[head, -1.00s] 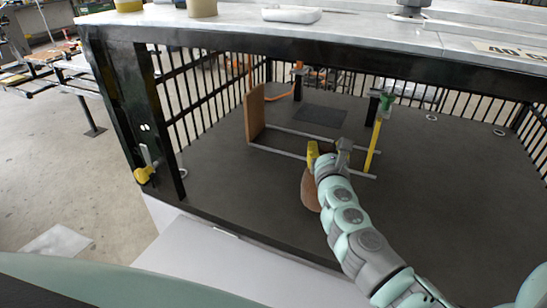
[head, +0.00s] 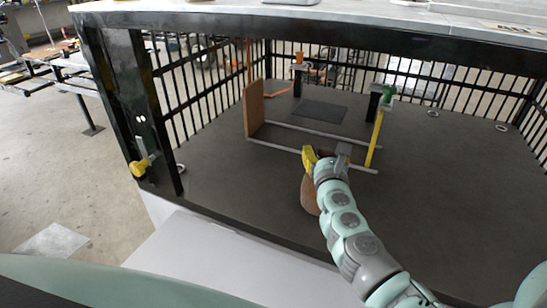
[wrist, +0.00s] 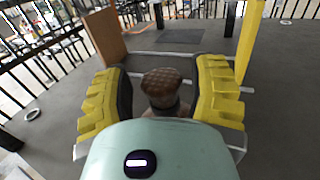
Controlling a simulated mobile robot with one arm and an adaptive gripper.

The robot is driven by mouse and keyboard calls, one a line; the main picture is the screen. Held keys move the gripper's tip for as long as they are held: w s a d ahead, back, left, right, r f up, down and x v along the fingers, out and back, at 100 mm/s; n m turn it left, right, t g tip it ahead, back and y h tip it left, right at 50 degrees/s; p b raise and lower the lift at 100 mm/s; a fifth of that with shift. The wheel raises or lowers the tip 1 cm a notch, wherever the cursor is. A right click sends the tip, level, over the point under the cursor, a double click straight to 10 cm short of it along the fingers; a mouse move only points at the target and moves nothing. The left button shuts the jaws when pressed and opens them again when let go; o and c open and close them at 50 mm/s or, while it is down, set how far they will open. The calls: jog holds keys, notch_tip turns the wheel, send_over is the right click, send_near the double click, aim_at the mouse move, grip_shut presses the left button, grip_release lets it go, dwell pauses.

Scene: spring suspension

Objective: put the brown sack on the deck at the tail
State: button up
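The brown sack (head: 309,196) is on the dark deck (head: 225,185), near its front edge and partly hidden by my gripper and arm. In the wrist view its patterned brown top (wrist: 166,82) and narrow dark neck show between my fingers. My gripper (wrist: 162,92) is open, with a yellow pad on each side of the sack's top and a visible gap on both sides. In the head view my gripper (head: 326,158) is just above and beside the sack.
A brown board (head: 254,110) stands upright behind, with two grey rails running right to a yellow post (head: 374,140). A dark mat (head: 320,110) lies farther back. Black bars (head: 190,90) fence the deck, under a top beam (head: 300,32). The right deck is clear.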

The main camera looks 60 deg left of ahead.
jog(key=shift+r, duration=0.1)
jog(key=v, duration=1.2)
